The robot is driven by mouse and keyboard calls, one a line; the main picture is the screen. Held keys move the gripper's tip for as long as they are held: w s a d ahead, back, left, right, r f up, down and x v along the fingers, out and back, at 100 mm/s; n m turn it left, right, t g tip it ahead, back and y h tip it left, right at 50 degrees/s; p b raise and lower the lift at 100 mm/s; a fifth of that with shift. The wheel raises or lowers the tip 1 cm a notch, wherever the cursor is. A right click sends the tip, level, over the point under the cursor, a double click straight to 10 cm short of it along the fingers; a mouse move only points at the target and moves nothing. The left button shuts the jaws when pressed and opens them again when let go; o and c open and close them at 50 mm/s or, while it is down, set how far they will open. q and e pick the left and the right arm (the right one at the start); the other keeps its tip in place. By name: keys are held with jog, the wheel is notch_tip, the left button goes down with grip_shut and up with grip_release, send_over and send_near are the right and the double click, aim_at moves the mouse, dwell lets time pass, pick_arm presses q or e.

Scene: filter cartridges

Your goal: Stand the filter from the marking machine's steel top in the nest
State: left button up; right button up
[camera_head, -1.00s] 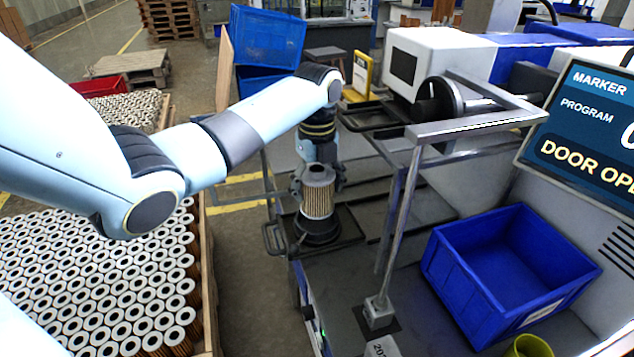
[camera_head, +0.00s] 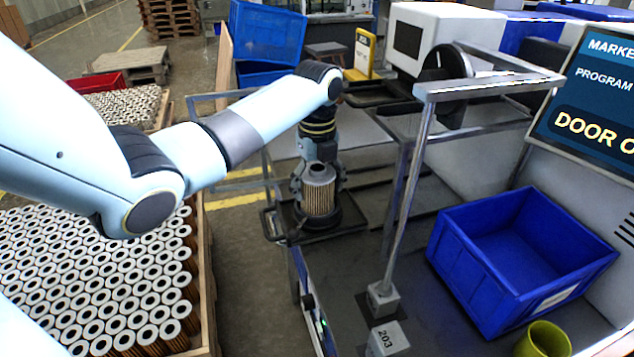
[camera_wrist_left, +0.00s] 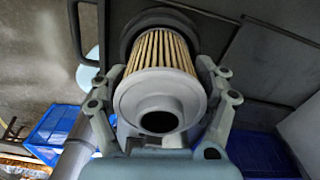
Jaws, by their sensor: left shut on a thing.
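My left gripper (camera_head: 319,179) is shut on the filter (camera_head: 319,197), a pleated tan cartridge with grey metal ends, held upright. The filter also shows in the left wrist view (camera_wrist_left: 160,65), its holed grey end facing the camera between the fingers of the left gripper (camera_wrist_left: 160,88). The nest, a round black cup (camera_head: 334,221), stands on a dark tray at the cell's near left corner. The filter's lower end is over or inside the nest's ring; I cannot tell whether it touches the bottom. My right gripper is out of view.
A steel post (camera_head: 408,200) with a top rail rises right of the nest. A blue bin (camera_head: 470,262) and a yellow-green cup (camera_head: 545,340) stand farther right. The marker screen (camera_head: 597,95) is at right.

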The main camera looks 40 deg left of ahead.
pick_arm(q)
jog(key=shift+f, duration=0.45)
jog(key=o, duration=1.3)
jog(key=shift+c, duration=0.2)
notch_tip(320, 180, up, 12)
